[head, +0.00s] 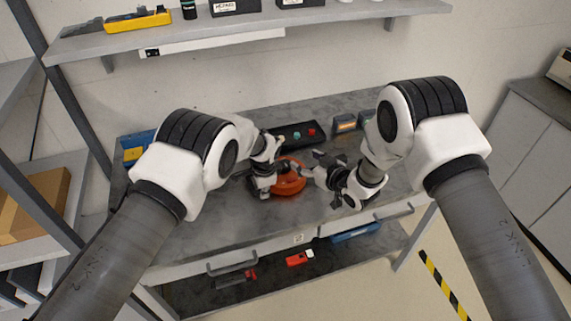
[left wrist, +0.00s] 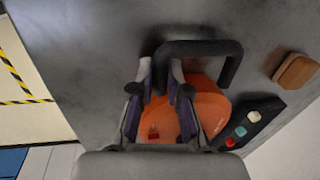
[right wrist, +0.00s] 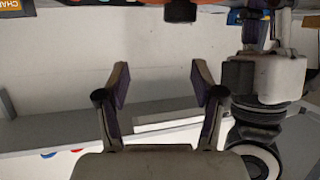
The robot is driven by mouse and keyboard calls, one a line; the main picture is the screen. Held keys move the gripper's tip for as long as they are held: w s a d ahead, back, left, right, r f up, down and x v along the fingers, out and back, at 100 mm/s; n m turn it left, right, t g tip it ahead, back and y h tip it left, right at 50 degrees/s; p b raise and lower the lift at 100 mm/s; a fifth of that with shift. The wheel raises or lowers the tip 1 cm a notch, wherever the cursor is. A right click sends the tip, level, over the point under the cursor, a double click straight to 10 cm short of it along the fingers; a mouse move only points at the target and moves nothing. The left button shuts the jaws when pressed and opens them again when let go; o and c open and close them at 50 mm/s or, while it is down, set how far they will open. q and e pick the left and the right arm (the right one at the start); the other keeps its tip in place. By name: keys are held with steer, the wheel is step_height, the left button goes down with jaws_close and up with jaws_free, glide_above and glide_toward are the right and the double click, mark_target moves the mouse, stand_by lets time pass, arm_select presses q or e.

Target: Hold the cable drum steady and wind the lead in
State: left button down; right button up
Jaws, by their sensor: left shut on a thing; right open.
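The orange cable drum (head: 291,184) sits on the grey cart top (head: 220,228). It also shows in the left wrist view (left wrist: 208,100), with a black frame (left wrist: 205,48) arching over it. My left gripper (left wrist: 161,72) is shut on one leg of that black frame, at the drum's left side in the head view. My right gripper (right wrist: 160,82) is open and empty. In the head view it is just right of the drum, partly hidden by its own wrist. A dark knob (right wrist: 180,11) and an orange edge show at the top of the right wrist view. I cannot make out the lead.
A black box with coloured buttons (head: 297,134) stands behind the drum. A wall shelf (head: 250,28) hangs above. The cart top's front is clear.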

steer(key=g, duration=0.1)
glide_toward(287, 164)
steer(key=x, duration=1)
steer(key=shift+w+a+f, duration=0.1)
steer(key=shift+a+f, duration=0.05)
steer(key=shift+a, duration=0.05)
steer(key=c, duration=1.2)
